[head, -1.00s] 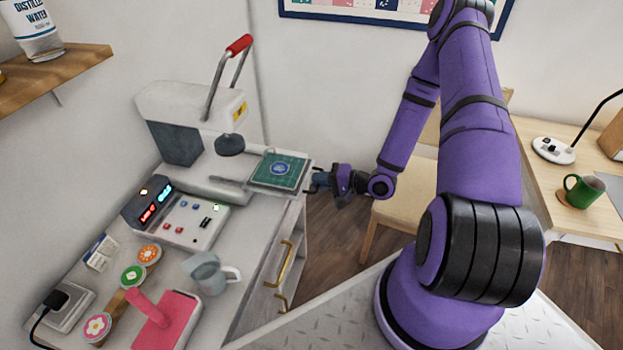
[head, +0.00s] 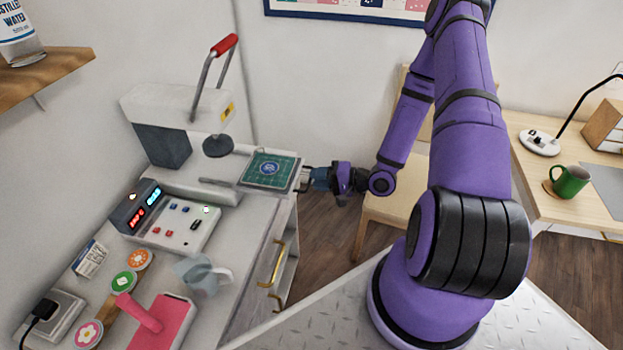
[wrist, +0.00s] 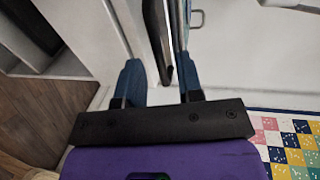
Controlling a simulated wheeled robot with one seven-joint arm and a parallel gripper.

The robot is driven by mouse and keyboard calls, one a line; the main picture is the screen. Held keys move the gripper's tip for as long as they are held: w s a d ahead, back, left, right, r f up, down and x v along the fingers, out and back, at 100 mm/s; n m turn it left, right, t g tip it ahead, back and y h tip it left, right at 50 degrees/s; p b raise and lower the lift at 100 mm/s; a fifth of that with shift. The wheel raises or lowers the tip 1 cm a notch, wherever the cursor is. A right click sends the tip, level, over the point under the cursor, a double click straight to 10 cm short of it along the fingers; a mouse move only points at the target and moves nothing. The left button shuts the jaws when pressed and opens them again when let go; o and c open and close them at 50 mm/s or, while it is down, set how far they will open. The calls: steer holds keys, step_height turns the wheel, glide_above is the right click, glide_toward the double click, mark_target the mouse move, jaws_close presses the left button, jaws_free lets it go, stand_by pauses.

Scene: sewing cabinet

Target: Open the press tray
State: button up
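The press tray (head: 293,180) is a flat grey plate carrying a green gridded mat with a blue round emblem. It sticks out to the right of the white heat press (head: 185,108), with the mat clear of the round dark press head (head: 217,146). My gripper (head: 305,178) is at the tray's right end. In the wrist view my gripper (wrist: 160,75) shows two blue fingers apart, with a dark bar-like part (wrist: 155,40) reaching between them. A gap shows beside the left finger; whether the right finger touches the part is unclear.
A control box (head: 170,220), a grey pitcher (head: 205,275) and a pink tool (head: 165,320) stand on the cabinet top. Brass drawer handles (head: 278,265) stick out from the cabinet front. A wooden chair (head: 395,205) stands behind my gripper.

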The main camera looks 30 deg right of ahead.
steer(key=v, duration=0.8)
steer(key=shift+d, duration=0.1)
steer(key=w+d+r+n+g+h, duration=0.3)
steer(key=w+d+r+n+h, duration=0.2)
steer(key=w+r+h, duration=0.3)
step_height(320, 180, up, 17)
steer(key=n+h, duration=0.2)
steer(key=h, duration=0.3)
steer(key=s+a+r+g+h, duration=0.1)
steer(key=s+a+r, duration=0.3)
steer(key=s+r, duration=0.15)
steer(key=s+a+r+g, duration=0.1)
steer(key=s+a+r, duration=0.3)
steer(key=r, duration=0.3)
steer(key=s+a+r+n+y, duration=0.1)
steer(key=s+a+r, duration=0.1)
steer(key=s+a, duration=0.2)
steer(key=s+a+r+n+y, duration=0.1)
steer(key=s+a+r+y, duration=0.1)
steer(key=s, duration=0.8)
steer(key=a+r, duration=0.1)
steer(key=a, duration=0.1)
steer(key=shift+s+a+r+g, duration=0.25)
steer(key=shift+s+a+g, duration=0.1)
steer(key=shift+s+g, duration=0.05)
